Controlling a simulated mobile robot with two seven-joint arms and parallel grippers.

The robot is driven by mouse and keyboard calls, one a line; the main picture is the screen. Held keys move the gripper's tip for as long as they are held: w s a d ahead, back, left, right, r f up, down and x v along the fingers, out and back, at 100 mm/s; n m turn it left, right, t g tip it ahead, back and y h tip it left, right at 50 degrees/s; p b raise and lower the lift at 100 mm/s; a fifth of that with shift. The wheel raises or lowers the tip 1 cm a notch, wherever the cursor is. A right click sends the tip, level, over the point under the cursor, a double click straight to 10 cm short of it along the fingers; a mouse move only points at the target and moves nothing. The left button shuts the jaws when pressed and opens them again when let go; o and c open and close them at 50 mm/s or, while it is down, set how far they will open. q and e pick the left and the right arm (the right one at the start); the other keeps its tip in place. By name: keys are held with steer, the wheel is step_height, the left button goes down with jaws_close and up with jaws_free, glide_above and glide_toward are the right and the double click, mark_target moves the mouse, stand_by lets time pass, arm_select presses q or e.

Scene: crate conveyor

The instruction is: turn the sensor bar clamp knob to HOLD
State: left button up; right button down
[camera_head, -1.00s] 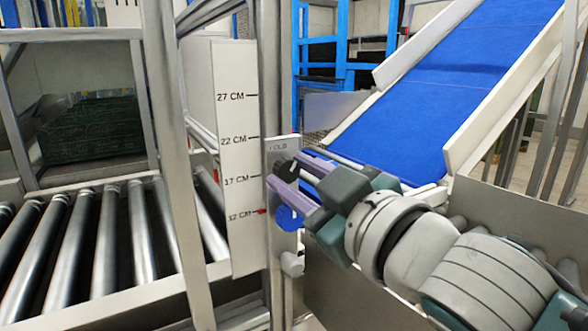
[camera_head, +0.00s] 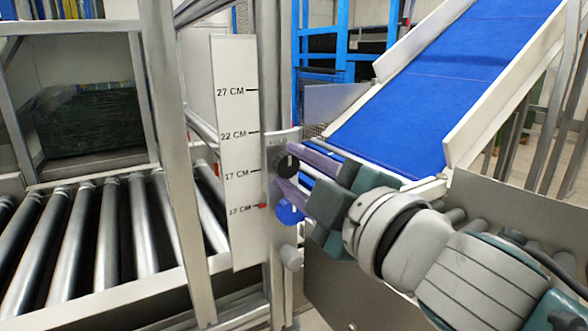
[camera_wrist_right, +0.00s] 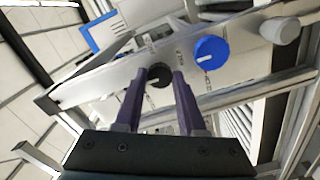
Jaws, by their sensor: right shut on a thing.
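The clamp knob (camera_head: 285,164) is a round black knob with a white pointer mark, on a grey plate (camera_head: 284,236) fixed to the upright post. In the head view its mark points roughly up, toward a small label at the plate's top that is hard to read now. My right gripper (camera_head: 290,169) comes in from the right with its purple fingers on either side of the knob, shut on it. In the right wrist view the black knob (camera_wrist_right: 158,76) sits between the fingertips (camera_wrist_right: 161,80). My left gripper is not in view.
A blue knob (camera_head: 289,212) sits just below on the same plate, with a grey knob (camera_head: 291,257) under it. A white height scale (camera_head: 230,195) stands left, its red marker near 12 CM. Rollers (camera_head: 85,240) lie left; a blue belt (camera_head: 440,90) slopes up at right.

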stand_by(0.4)
steer(key=c, duration=0.5)
jaws_free()
steer(key=v, duration=1)
